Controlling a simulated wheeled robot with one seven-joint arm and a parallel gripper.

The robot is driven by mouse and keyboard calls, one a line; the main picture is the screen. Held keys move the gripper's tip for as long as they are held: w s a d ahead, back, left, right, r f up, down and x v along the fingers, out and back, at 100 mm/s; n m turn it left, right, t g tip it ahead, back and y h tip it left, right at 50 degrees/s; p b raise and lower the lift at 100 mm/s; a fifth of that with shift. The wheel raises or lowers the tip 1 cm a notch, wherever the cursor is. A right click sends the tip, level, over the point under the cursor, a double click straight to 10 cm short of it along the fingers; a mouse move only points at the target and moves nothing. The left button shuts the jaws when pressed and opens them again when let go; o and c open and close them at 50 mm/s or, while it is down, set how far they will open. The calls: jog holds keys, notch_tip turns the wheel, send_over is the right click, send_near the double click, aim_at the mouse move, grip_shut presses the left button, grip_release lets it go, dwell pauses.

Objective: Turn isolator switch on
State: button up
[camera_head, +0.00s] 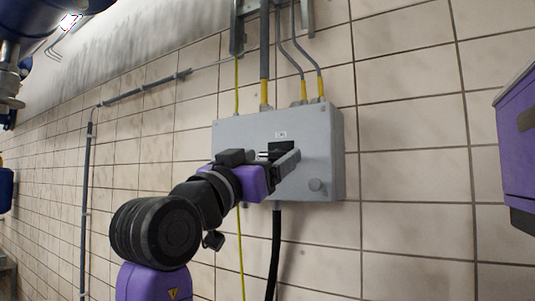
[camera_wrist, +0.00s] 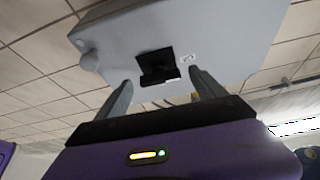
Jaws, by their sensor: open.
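A grey isolator box (camera_head: 328,150) is fixed to the tiled wall, and its face fills the upper part of the wrist view (camera_wrist: 225,30). A black switch (camera_wrist: 157,67) sits on the face, next to a small white label (camera_wrist: 187,57). In the head view the switch is partly hidden by my gripper (camera_head: 283,160). In the wrist view my gripper (camera_wrist: 160,88) is open and empty, with one finger on each side of the switch, and its fingertips are close to the box face. I cannot tell whether they touch it. The switch's position cannot be read clearly.
Cables with yellow ends (camera_head: 264,92) enter the box from above, and a black cable (camera_head: 276,240) leaves below. The wall (camera_head: 410,180) to the right of the box is clear.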

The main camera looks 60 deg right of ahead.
jog(key=shift+d, duration=0.1)
jog(key=c, duration=1.4)
jog(key=shift+o, duration=0.2)
